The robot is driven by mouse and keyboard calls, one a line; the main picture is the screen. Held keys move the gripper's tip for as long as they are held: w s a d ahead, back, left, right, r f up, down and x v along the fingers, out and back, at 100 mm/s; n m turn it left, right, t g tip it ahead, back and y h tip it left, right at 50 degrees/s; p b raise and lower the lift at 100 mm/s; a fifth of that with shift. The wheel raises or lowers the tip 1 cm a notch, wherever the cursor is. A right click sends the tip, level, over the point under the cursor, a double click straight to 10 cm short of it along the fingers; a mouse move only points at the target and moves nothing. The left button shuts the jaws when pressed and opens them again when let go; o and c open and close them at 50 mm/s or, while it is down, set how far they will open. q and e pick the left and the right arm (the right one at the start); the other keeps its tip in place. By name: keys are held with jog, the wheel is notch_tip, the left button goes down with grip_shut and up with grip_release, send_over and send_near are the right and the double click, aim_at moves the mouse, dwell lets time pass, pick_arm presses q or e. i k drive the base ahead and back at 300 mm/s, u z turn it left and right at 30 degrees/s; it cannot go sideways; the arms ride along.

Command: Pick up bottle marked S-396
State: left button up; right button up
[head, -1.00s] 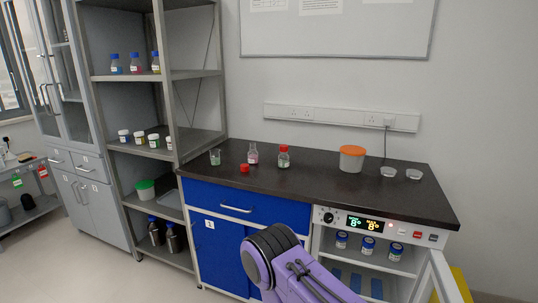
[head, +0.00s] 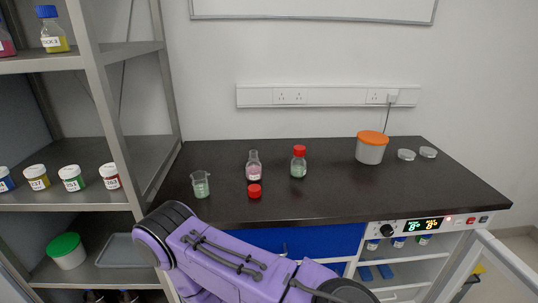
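I cannot read the mark S-396 on any bottle. On the dark bench (head: 340,205) stand a bottle with a red cap and pale green contents (head: 299,162) and an uncapped flask with pink contents (head: 253,166). A loose red cap (head: 254,191) lies in front of the flask. On the left rack a blue-capped bottle with yellow liquid (head: 53,30) stands on the upper shelf. Jars with blue lids (head: 398,242) stand in the open cabinet under the bench, partly hidden. Neither gripper shows; a purple arm of mine crosses the bottom.
A beaker (head: 200,184) stands at the bench's left. A grey tub with an orange lid (head: 371,147) and two clear dishes (head: 406,155) are at its right. The cabinet door (head: 500,266) stands open. Labelled jars (head: 72,178) line the rack's middle shelf. The bench front is mostly clear.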

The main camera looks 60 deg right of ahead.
aim_at(298, 164)
jog(key=z, duration=1.75)
